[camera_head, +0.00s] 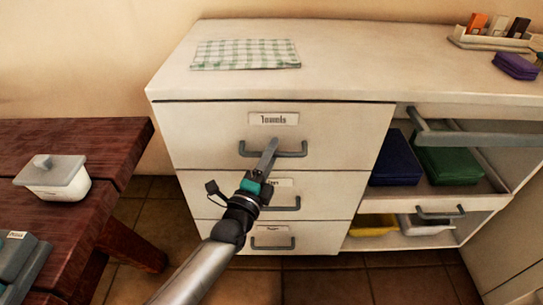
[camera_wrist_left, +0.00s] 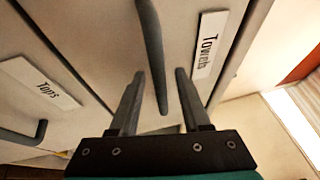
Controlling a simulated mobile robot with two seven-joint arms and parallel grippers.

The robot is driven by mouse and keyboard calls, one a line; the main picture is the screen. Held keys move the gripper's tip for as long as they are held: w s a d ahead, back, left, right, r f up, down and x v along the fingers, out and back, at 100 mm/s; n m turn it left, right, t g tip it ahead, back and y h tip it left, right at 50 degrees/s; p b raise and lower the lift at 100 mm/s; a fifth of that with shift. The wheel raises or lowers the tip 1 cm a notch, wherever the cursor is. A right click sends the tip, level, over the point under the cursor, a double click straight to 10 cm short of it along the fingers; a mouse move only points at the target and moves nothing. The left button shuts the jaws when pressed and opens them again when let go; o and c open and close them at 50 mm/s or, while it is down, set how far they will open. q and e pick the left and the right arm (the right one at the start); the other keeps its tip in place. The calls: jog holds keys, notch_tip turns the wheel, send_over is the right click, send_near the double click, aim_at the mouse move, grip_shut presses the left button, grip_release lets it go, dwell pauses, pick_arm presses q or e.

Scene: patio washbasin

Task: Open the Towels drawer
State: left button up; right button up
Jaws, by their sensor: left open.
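The Towels drawer (camera_head: 325,125) is the top drawer of the white cabinet, and its front looks closed. Its label (camera_head: 274,118) reads "Towels"; the label also shows in the left wrist view (camera_wrist_left: 208,45). The drawer's grey bar handle (camera_head: 293,155) sits below the label. My left gripper (camera_head: 268,150) is open at the handle. In the left wrist view the handle (camera_wrist_left: 151,35) runs between the two spread fingers (camera_wrist_left: 159,74); I cannot tell whether either finger touches it. My right gripper is not in view.
Two more labelled drawers are below; one handle (camera_head: 282,207) is near my left wrist. A checked cloth (camera_head: 246,54) lies on top. A wooden table (camera_head: 110,150) stands left.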

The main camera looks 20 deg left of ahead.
pick_arm(q)
jog(key=shift+c, duration=0.2)
grip_shut()
dwell(1.3)
